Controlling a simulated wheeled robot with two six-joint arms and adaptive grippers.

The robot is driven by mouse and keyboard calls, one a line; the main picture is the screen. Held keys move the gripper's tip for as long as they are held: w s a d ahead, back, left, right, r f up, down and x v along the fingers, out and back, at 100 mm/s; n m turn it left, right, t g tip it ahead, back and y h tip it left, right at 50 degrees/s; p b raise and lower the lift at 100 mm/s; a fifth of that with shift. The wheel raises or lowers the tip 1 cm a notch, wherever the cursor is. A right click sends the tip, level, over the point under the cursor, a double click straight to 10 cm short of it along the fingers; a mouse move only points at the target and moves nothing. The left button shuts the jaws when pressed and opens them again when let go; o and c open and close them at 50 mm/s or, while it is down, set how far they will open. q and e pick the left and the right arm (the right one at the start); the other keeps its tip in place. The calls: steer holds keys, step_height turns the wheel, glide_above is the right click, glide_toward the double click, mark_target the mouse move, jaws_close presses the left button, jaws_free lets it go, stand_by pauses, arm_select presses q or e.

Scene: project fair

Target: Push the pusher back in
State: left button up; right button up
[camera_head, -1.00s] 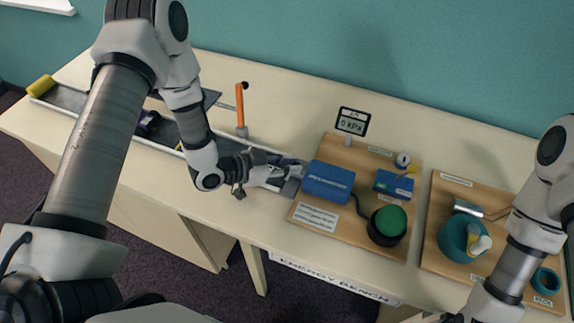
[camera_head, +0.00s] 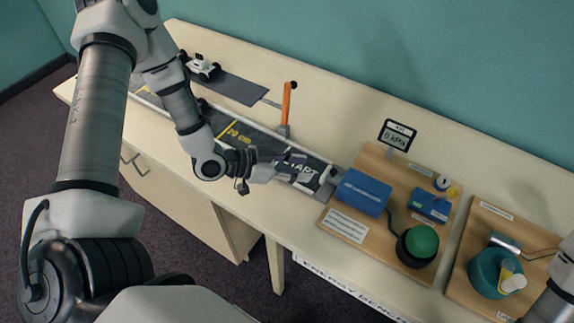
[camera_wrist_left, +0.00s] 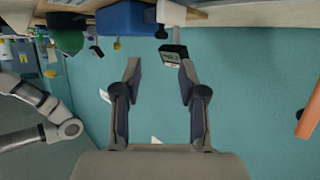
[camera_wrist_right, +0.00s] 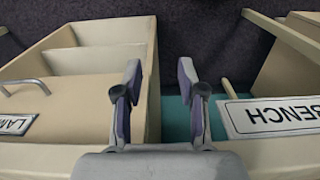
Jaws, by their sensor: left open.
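A blue box (camera_head: 363,192) stands on a wooden board at the right end of a dark track (camera_head: 240,132) marked START and 20 cm. A grey piece (camera_head: 325,193) lies between the START mark and the box; I cannot clearly tell whether it is the pusher. My left gripper (camera_head: 297,168) is open and empty over the START mark, left of the box and apart from it. In the left wrist view its fingers (camera_wrist_left: 160,72) are spread, with the blue box (camera_wrist_left: 125,17) beyond. My right gripper (camera_wrist_right: 159,73) is open and empty by the bench front.
An orange lever (camera_head: 287,103) stands behind the track. A white toy car (camera_head: 203,67) sits at the back left. The kPa display (camera_head: 397,135), green-topped pump (camera_head: 421,242) and teal cup (camera_head: 488,272) are to the right. Bare tabletop lies in front of the track.

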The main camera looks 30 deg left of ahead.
arm_select(q)
steer(key=v, duration=0.3)
steer(key=shift+s+a+r, duration=0.15)
steer(key=shift+s+a, duration=0.05)
steer(key=shift+s, duration=0.1)
stand_by(0.3)
